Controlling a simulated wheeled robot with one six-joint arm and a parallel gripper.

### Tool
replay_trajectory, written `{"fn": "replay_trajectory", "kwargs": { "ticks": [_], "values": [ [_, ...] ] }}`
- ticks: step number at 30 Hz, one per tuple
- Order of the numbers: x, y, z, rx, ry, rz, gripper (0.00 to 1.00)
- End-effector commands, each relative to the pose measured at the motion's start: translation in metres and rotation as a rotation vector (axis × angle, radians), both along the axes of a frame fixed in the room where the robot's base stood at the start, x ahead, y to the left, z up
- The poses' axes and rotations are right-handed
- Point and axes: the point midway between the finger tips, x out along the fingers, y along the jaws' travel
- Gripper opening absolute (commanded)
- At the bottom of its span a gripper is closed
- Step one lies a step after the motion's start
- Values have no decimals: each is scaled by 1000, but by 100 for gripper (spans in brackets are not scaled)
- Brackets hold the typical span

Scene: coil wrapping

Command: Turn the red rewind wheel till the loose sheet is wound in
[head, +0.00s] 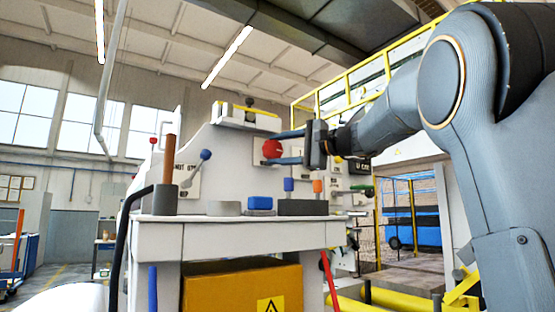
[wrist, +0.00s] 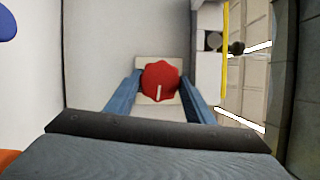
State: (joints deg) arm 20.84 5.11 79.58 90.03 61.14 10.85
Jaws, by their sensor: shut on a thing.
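The red rewind wheel (head: 272,149) is a small lobed knob on the pale front of the machine. In the wrist view the wheel (wrist: 160,80) sits between two blue fingers, with a white mark pointing down on its face. My gripper (head: 278,148) reaches in from the right, with one finger above the wheel and one below, and is shut on it. In the wrist view the gripper (wrist: 161,84) has a finger at each side of the wheel. I cannot make out the loose sheet in either view.
A white bench (head: 240,236) stands below the wheel, bearing a blue block (head: 260,203), a dark box (head: 303,207) and an upright brown rod (head: 169,158). A lever with a blue-grey knob (head: 205,155) stands left of the wheel. A yellow box (head: 225,288) is under the bench.

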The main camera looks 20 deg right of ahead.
Motion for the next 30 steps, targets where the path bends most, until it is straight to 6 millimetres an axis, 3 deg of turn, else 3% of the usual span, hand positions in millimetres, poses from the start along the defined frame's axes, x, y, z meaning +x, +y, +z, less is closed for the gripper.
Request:
{"fn": "replay_trajectory", "kwargs": {
  "ticks": [15, 30],
  "values": [
    [0, 0, -4, 325, 107, -1, 26],
    [0, 0, -3, 388, 127, -2, 26]
  ]
}}
